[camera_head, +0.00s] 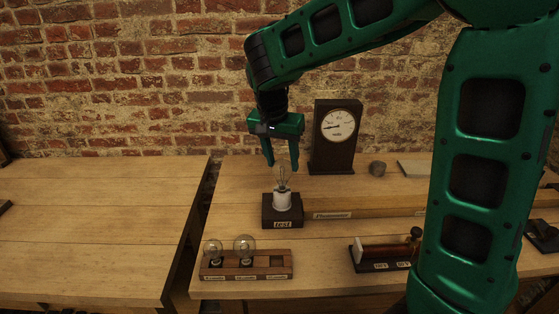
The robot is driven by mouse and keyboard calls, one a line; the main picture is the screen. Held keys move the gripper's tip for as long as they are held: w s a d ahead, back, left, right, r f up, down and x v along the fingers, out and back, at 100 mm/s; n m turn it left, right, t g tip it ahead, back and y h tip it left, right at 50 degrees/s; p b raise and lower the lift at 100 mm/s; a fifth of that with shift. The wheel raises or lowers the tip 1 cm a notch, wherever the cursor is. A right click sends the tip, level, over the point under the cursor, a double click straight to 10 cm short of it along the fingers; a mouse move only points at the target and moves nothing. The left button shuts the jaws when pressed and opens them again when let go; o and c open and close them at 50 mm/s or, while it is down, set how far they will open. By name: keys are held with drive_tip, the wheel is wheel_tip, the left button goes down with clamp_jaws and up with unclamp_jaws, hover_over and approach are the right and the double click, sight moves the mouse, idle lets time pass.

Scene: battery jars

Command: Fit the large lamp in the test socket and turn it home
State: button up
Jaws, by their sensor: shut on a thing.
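The large clear lamp (282,178) stands upright at the white test socket (282,200), with its base at or in the socket's top; how deep it sits I cannot tell. The socket is on a dark block (282,222) labelled "test". My gripper (281,164) points down from above with its two green fingers on either side of the lamp's glass, shut on it. The glass is faint between the fingers, so its top is hard to see.
A wooden rack (246,275) in front holds two smaller lamps (213,251) and (244,248), with its right place empty. A dial meter (337,137) stands behind to the right. A coil device (388,251) lies at right. The left table (90,230) is clear across a gap.

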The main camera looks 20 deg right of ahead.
drive_tip(key=shift+m, duration=0.3)
drive_tip(key=m+g, duration=0.1)
drive_tip(key=m, duration=0.4)
drive_tip(key=shift+h, duration=0.4)
drive_tip(key=o, duration=1.3)
drive_tip(key=shift+c, duration=0.2)
